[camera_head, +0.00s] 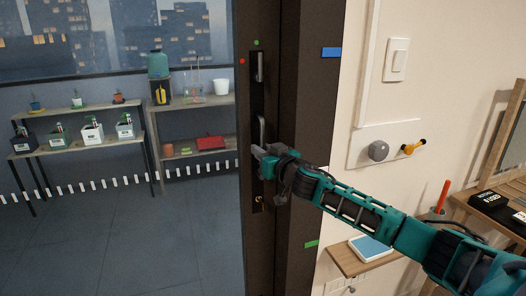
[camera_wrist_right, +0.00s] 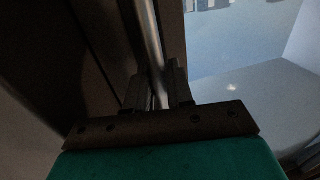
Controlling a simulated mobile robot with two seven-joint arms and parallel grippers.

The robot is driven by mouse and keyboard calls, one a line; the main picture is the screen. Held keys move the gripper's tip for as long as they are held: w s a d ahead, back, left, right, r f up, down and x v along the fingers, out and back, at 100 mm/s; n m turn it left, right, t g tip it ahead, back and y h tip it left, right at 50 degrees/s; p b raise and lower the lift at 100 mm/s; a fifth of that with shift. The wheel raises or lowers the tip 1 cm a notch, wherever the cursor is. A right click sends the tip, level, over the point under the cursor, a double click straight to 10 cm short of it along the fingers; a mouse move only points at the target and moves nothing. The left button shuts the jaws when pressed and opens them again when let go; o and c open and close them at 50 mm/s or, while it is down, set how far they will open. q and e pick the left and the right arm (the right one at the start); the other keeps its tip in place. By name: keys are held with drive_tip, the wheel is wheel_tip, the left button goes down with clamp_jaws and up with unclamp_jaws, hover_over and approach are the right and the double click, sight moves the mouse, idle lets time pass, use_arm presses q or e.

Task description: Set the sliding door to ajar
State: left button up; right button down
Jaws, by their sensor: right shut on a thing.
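The sliding door has a dark upright edge frame (camera_head: 258,235) and what looks like a glass pane to its left, with a row of white marks low down. The frame stands against the dark jamb (camera_head: 305,100), with no clear gap that I can see. A metal pull handle (camera_head: 262,130) is set upright on the door frame. My right gripper (camera_head: 260,152) is shut on the lower part of this handle. In the right wrist view the handle bar (camera_wrist_right: 152,40) runs between the two fingers (camera_wrist_right: 160,95). My left gripper is not in view.
A blue marker (camera_head: 331,52) and a green marker (camera_head: 311,244) are on the wall side. A wall plate with a grey knob (camera_head: 378,151) and a small shelf (camera_head: 352,262) are near my right arm. Shelves with plants (camera_head: 75,130) stand beyond the door.

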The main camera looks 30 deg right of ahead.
drive_tip(key=w+a, duration=0.2)
drive_tip(key=a, duration=0.7)
drive_tip(key=b, duration=0.2)
approach(187, 162)
drive_tip(key=w+r, duration=0.3)
drive_tip(key=shift+w+a+r, duration=0.15)
drive_tip(key=shift+w+r, duration=0.1)
drive_tip(key=shift+a, duration=0.1)
drive_tip(key=c, duration=1.1)
unclamp_jaws()
drive_tip(key=shift+w+a+f, duration=0.1)
drive_tip(key=shift+w+a, duration=0.05)
drive_tip(key=shift+a, duration=0.05)
drive_tip(key=shift+c, duration=0.2)
drive_tip(key=s, duration=1.3)
drive_tip(key=shift+a, duration=0.25)
